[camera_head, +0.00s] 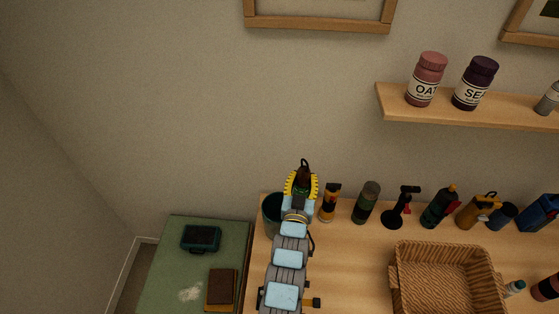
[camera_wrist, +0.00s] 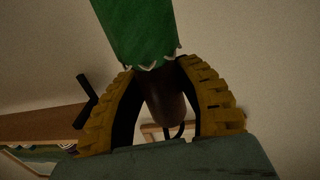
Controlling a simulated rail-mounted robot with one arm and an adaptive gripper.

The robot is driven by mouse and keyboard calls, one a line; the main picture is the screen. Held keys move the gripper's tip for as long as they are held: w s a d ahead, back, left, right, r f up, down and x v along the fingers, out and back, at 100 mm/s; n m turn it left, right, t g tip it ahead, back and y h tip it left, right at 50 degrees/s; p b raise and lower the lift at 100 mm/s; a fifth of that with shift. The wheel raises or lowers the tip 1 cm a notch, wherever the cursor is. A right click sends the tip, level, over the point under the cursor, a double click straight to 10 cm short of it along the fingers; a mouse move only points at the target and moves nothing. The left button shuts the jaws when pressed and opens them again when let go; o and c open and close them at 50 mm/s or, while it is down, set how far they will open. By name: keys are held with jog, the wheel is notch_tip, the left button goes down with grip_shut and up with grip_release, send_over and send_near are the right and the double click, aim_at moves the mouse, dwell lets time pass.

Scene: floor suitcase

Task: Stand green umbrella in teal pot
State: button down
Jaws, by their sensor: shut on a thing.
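The green umbrella (camera_wrist: 135,30) is held in my gripper (camera_head: 302,184). In the wrist view its brown handle lies between the yellow fingers of my gripper (camera_wrist: 158,75), which are closed around it. In the head view only its dark handle and hook (camera_head: 304,166) show above the fingers; the green canopy is hidden by my gripper and arm. The teal pot (camera_head: 270,214) stands at the left back corner of the wooden table, just left of and below my gripper, partly covered by my arm. Whether the canopy's tip is inside the pot cannot be seen.
Several bottles and cans line the table's back edge to the right, beginning with an orange and black one (camera_head: 330,202). A wicker basket (camera_head: 398,272) stands in front. A green surface (camera_head: 160,275) lies left. A wall shelf (camera_head: 450,108) with jars is upper right.

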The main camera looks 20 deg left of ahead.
jog(key=w+a+r+n+y+b, duration=0.1)
jog(key=w+a+r+y+b, duration=0.2)
jog(key=a, duration=0.5)
notch_tip(320, 180, down, 17)
jog(key=h+b, duration=0.1)
jog(key=b, duration=0.4)
jog(key=shift+a+r, duration=0.15)
dwell(1.2)
jog(key=c, duration=0.6)
grip_release()
jog(key=shift+s, duration=0.15)
